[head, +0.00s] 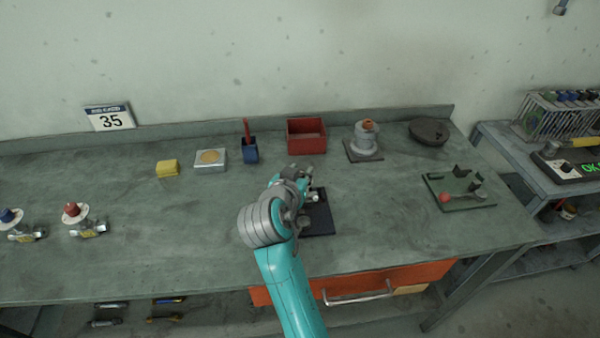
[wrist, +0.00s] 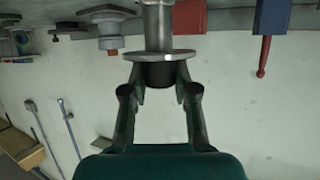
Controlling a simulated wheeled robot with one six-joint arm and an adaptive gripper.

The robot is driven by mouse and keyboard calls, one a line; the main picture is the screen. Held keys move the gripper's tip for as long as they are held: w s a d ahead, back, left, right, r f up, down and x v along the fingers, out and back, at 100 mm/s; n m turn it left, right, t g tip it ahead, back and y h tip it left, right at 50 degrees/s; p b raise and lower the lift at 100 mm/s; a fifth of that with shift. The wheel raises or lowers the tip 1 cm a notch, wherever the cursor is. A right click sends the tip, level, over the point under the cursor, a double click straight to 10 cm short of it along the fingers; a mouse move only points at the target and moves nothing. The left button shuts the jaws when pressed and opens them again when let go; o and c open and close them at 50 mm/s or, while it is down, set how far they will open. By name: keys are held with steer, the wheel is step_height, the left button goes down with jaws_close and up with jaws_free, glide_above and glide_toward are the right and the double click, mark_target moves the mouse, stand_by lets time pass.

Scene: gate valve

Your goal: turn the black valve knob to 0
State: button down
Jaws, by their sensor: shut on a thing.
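The black valve knob (wrist: 160,74) shows in the wrist view, which is upside down, between my two fingers. My gripper (wrist: 162,82) is shut on it from both sides. A round metal dial disc (wrist: 161,55) and a metal stem (wrist: 157,25) adjoin the knob. The dial's marks are seen edge-on and cannot be read. In the head view my gripper (head: 303,184) is over a dark base plate (head: 320,222) in the middle of the bench. My arm hides the knob and most of the valve there.
A blue-knobbed valve (head: 10,216) and a red-knobbed valve (head: 72,211) stand at the left of the bench (head: 180,235). Behind my gripper are a red bin (head: 306,147), a blue cup (head: 250,154) and a grey fixture (head: 363,139). A green tray (head: 465,203) lies at right.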

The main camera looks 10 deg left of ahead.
steer(key=m+g+h, duration=0.1)
steer(key=m+h, duration=0.1)
steer(key=m+g+h, duration=0.1)
steer(key=m+h, duration=0.2)
steer(key=shift+f+h, duration=0.1)
steer(key=shift+h, duration=0.2)
steer(key=shift+f, duration=0.1)
stand_by(0.3)
steer(key=c, duration=0.9)
jaws_free()
steer(key=shift+o, duration=0.2)
steer(key=shift+s+a+r, duration=0.3)
steer(key=shift+s, duration=0.1)
steer(key=v, duration=1)
steer(key=shift+s+a, duration=0.3)
